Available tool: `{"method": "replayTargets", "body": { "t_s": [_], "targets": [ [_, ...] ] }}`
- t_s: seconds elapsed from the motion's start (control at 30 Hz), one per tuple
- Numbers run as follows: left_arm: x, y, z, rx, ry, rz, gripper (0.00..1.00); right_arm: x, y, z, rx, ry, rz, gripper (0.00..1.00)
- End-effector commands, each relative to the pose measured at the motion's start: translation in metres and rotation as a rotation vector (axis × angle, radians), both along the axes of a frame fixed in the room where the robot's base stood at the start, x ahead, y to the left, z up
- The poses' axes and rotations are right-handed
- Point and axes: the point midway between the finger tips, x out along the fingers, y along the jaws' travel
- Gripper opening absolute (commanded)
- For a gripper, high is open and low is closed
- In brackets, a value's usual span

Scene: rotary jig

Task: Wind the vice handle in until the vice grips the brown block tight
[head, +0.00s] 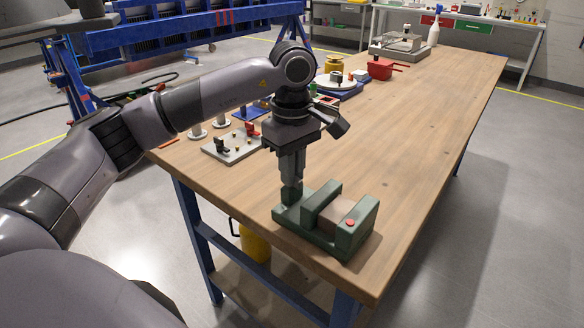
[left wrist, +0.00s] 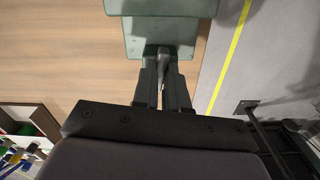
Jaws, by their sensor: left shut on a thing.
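The green vice (head: 365,232) stands at the near end of the wooden table. The brown block (head: 338,211) sits between its two jaws; I cannot tell whether any gap is left beside it. My left gripper (head: 291,184) points down at the vice's left end. It is shut on the vice handle, which the fingers mostly hide in the head view. In the left wrist view a grey piece of the handle (left wrist: 163,54) shows between the fingertips (left wrist: 162,68), close to the green vice body (left wrist: 160,32). My right gripper is not in view.
A grey plate with small parts (head: 232,146) lies behind my left gripper. A red pot (head: 380,69), a round turntable (head: 341,82) and a yellow item (head: 334,65) stand farther back. The table's right side (head: 420,130) is clear.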

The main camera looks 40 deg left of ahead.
Motion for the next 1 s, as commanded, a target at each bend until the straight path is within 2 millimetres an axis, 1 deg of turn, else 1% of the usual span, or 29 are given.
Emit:
{"method": "replayTargets", "body": {
  "t_s": [0.43, 0.47, 0.5, 0.53, 0.83, 0.93, 1.0],
  "targets": [
    [0.0, 0.0, 0.001, -0.002, -0.003, -0.01, 0.0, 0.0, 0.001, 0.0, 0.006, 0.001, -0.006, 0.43],
    [0.0, 0.0, 0.001, -0.002, -0.003, -0.01, 0.19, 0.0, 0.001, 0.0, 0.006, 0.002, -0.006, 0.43],
    [0.0, 0.0, 0.001, -0.002, -0.003, -0.01, 0.32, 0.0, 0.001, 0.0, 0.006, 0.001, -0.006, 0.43],
    [0.0, 0.0, 0.001, -0.001, -0.002, -0.01, 0.38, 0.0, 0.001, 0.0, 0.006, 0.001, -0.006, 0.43],
    [0.0, 0.0, 0.002, -0.001, -0.001, -0.009, 0.38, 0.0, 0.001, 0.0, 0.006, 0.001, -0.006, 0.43],
    [0.001, 0.0, 0.01, -0.001, -0.003, -0.009, 0.38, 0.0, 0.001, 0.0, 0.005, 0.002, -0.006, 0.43],
    [0.001, 0.0, 0.021, -0.001, -0.005, -0.008, 0.38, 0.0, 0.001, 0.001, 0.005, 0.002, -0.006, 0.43]
  ]
}}
